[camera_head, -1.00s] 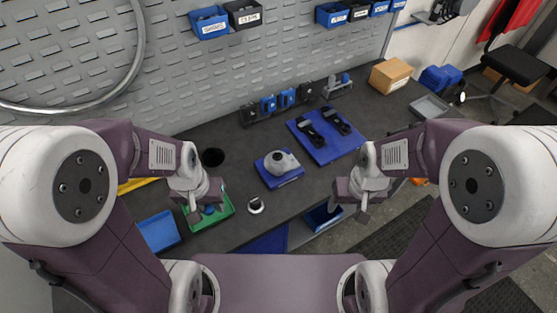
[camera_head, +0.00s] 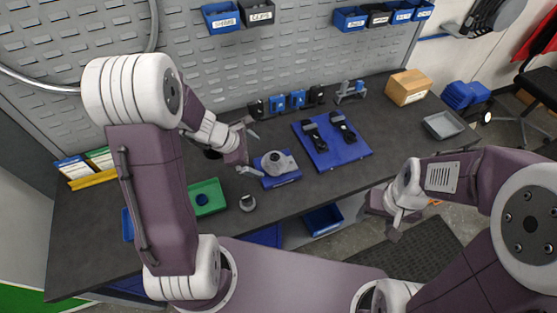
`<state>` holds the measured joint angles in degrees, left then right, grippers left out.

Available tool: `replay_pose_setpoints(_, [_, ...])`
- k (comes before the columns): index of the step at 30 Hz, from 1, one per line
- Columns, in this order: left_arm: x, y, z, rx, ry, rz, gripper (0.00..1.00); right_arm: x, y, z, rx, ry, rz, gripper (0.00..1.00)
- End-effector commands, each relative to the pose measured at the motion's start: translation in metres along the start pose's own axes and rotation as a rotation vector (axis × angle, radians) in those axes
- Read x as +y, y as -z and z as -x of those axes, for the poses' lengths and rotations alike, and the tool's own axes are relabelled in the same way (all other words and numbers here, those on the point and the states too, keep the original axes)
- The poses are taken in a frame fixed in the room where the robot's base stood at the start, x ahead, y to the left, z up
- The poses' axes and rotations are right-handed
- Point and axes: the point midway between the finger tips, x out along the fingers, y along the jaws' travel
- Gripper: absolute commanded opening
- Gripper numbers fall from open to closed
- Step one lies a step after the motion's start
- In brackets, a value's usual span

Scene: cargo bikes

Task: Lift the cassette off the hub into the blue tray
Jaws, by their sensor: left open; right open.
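The grey cone-shaped piece (camera_head: 278,160), which looks like the cassette on its hub, sits on a blue base (camera_head: 284,181) on the dark bench; I cannot tell cassette and hub apart. My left gripper (camera_head: 250,151) is open, just left of this piece, with its fingers apart and nothing between them. A blue tray (camera_head: 127,225) shows only as a strip at the left, mostly hidden behind my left arm. My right gripper (camera_head: 392,222) is open and empty in front of the bench edge, right of the blue bin.
A green tray (camera_head: 207,195) and a small grey ring-like part (camera_head: 248,203) lie near the front edge. A blue board (camera_head: 345,157) with two black tools lies right of the base. A cardboard box (camera_head: 407,87) and grey tray (camera_head: 443,124) stand at the right.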

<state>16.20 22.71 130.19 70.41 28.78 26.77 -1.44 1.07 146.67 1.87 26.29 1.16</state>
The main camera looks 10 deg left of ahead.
Motion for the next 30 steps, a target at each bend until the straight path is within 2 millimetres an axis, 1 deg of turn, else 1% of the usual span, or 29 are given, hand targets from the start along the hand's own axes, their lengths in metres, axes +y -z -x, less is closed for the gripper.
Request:
replay_pose_setpoints(1, [-0.002, 0.001, -0.013, -0.001, 0.006, -0.002, 1.0, 0.0, -0.001, -0.006, 0.0, 0.0, 0.0, 0.61])
replay_pose_setpoints(3, [-0.002, 0.0, -0.023, -0.001, 0.006, -0.003, 1.0, 0.0, -0.001, -0.008, 0.0, 0.0, 0.0, 0.61])
replay_pose_setpoints(6, [-0.001, -0.001, -0.029, 0.0, 0.004, -0.005, 1.0, 0.0, -0.001, -0.009, -0.001, 0.0, 0.0, 0.61])
replay_pose_setpoints(9, [-0.001, -0.001, -0.031, 0.0, 0.003, -0.005, 1.0, 0.0, -0.001, -0.008, -0.001, 0.0, 0.0, 0.61])
replay_pose_setpoints(11, [-0.001, -0.003, -0.038, -0.001, 0.005, -0.007, 1.0, 0.0, -0.001, -0.009, -0.001, 0.0, 0.0, 0.61])
replay_pose_setpoints(15, [0.002, -0.009, -0.064, 0.0, 0.007, -0.006, 1.0, 0.0, -0.001, -0.01, 0.0, 0.0, 0.0, 0.61])
replay_pose_setpoints(16, [0.002, -0.008, -0.07, 0.0, 0.007, -0.006, 1.0, 0.0, -0.001, -0.013, 0.0, 0.0, 0.0, 0.61])
replay_pose_setpoints(18, [0.002, -0.009, -0.078, -0.001, 0.005, -0.007, 1.0, 0.0, -0.002, -0.015, 0.0, 0.0, 0.0, 0.61])
replay_pose_setpoints(21, [0.003, -0.009, -0.082, -0.001, 0.003, -0.007, 1.0, 0.0, -0.002, -0.015, 0.0, 0.0, 0.0, 0.61])
replay_pose_setpoints(26, [0.003, -0.009, -0.081, -0.001, 0.003, -0.007, 1.0, 0.0, -0.002, -0.014, 0.0, 0.0, 0.0, 0.61])
replay_pose_setpoints(29, [0.003, -0.009, -0.081, -0.001, 0.003, -0.007, 0.75, 0.0, -0.002, -0.014, -0.001, 0.0, 0.0, 0.61])
replay_pose_setpoints(30, [0.003, -0.009, -0.081, -0.001, 0.003, -0.007, 0.64, 0.0, -0.002, -0.014, -0.001, 0.0, 0.0, 0.61])
